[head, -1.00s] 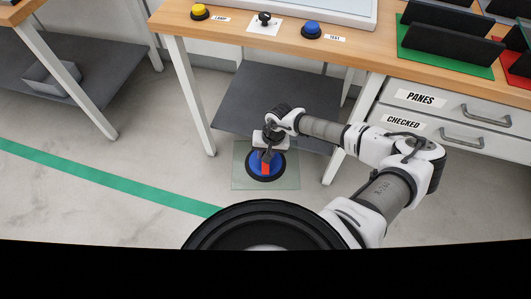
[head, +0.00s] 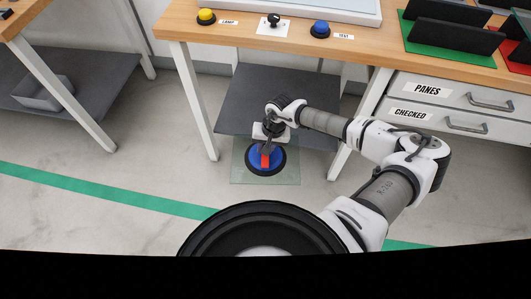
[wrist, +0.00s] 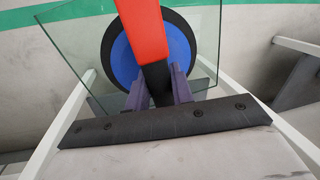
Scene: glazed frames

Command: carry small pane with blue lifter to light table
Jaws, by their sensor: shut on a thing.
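The small pane (head: 287,171) is a clear, roughly square sheet of glass held above the floor in front of the workbench. The blue lifter (head: 254,164), a round blue disc with a black rim and a red handle, sits on the middle of the pane. My gripper (head: 267,146) is shut on the lifter's handle. In the wrist view the purple fingers (wrist: 158,88) clasp the handle's dark end, with the red part (wrist: 142,28) beyond, and the pane (wrist: 75,55) spreads behind the disc. The light table (head: 345,10) is a pale panel on the workbench, only partly in view.
The wooden workbench (head: 385,55) carries a yellow lamp button (head: 206,16), a black switch (head: 273,19), a blue test button (head: 320,28) and a green rack (head: 425,40). A grey lower shelf (head: 240,110) and white leg (head: 198,110) stand close to the pane.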

